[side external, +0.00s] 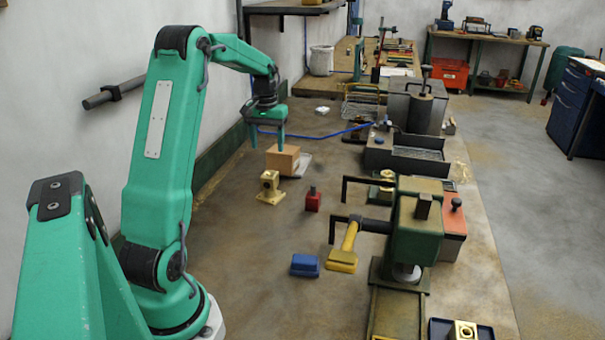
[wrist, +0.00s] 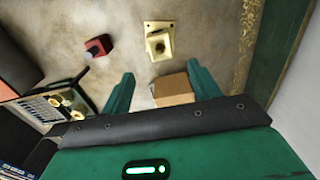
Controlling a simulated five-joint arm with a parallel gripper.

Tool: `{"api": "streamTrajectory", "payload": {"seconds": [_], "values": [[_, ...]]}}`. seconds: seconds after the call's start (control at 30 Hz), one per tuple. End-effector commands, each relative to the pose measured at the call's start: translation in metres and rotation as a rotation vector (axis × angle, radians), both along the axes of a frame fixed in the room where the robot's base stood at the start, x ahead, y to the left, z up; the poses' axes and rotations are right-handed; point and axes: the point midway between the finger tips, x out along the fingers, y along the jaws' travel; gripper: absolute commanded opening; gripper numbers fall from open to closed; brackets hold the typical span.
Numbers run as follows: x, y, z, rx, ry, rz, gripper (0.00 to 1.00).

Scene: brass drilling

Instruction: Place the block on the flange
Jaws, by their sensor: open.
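A tan block (side external: 283,158) stands on the bench below my gripper (side external: 268,138). In the wrist view the block (wrist: 173,90) shows between the two green fingers, partly hidden by my gripper body. My gripper (wrist: 160,76) is open and its fingers are at or just above the block; I cannot tell whether they touch it. A brass flange (side external: 269,188) with a square base and a raised bored body stands apart from the block, on its near side. The flange also shows in the wrist view (wrist: 159,42), just beyond the fingertips.
A small red block with a dark knob (side external: 312,200) stands right of the flange. A blue block (side external: 305,265) and a yellow-handled brush (side external: 343,258) lie nearer. The green drilling machine (side external: 417,232) stands at right. A wall runs along the left. Bench around the flange is clear.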

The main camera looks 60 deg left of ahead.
Motion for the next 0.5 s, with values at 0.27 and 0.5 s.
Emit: {"api": "streamTrajectory", "payload": {"seconds": [0.27,0.5], "values": [[0.0001,0.0001,-0.0003,0.0,0.0,0.0,0.62],[0.0021,-0.0078,0.0052,0.006,-0.006,-0.015,0.62]]}}
